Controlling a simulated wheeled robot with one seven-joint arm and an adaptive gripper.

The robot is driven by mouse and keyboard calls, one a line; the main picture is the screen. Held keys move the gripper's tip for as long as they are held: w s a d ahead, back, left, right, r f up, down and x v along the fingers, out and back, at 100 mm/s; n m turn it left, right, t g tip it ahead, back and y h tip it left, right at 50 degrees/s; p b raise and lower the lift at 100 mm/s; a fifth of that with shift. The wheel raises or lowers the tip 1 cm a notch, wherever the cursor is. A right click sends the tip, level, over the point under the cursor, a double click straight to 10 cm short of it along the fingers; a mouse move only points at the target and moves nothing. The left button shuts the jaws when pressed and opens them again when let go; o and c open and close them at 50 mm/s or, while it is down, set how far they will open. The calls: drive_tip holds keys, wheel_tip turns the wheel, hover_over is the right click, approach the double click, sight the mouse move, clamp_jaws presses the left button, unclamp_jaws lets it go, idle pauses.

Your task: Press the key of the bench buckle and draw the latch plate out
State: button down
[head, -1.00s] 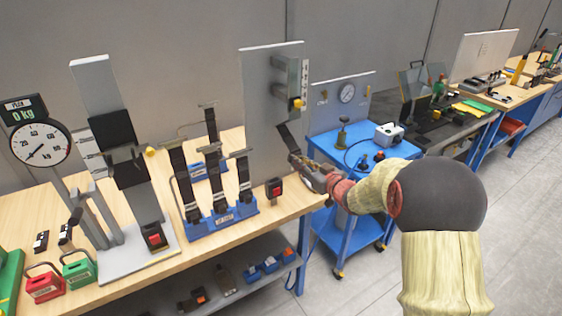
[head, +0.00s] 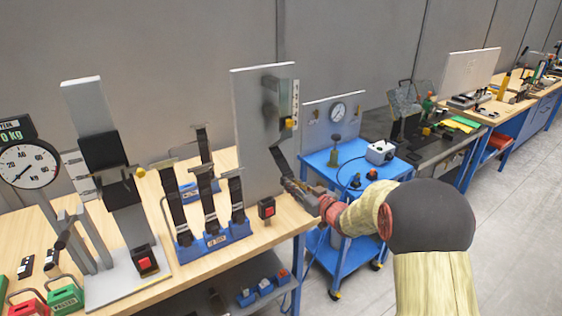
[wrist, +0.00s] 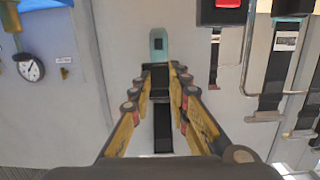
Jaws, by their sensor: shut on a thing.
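The bench buckle (head: 267,208) stands on the bench at the foot of the upright grey panel (head: 258,150), with a red key on its face. Its red key (wrist: 228,3) shows at the top edge of the wrist view, where the buckle is cut off. My gripper (head: 295,187) is to the right of the buckle, apart from it. It is shut on a latch plate (wrist: 158,45) on a black strap. The plate's teal tongue with a dark slot sticks out past the fingertips (wrist: 158,70), clear of the buckle. The strap hangs from the panel.
A blue stand (head: 215,240) with several strapped buckles is left of the buckle. A dial scale (head: 28,165) and an upright fixture (head: 110,165) stand farther left. A blue trolley (head: 345,230) with a gauge panel (head: 320,125) stands close behind my arm. The floor at right is clear.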

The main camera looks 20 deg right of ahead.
wheel_tip(320, 180, down, 9)
drive_tip(key=b, duration=0.5)
drive_tip(key=shift+r, duration=0.15)
drive_tip(key=c, duration=1.6)
unclamp_jaws()
drive_tip(key=shift+r, duration=0.15)
drive_tip(key=v, duration=1.2)
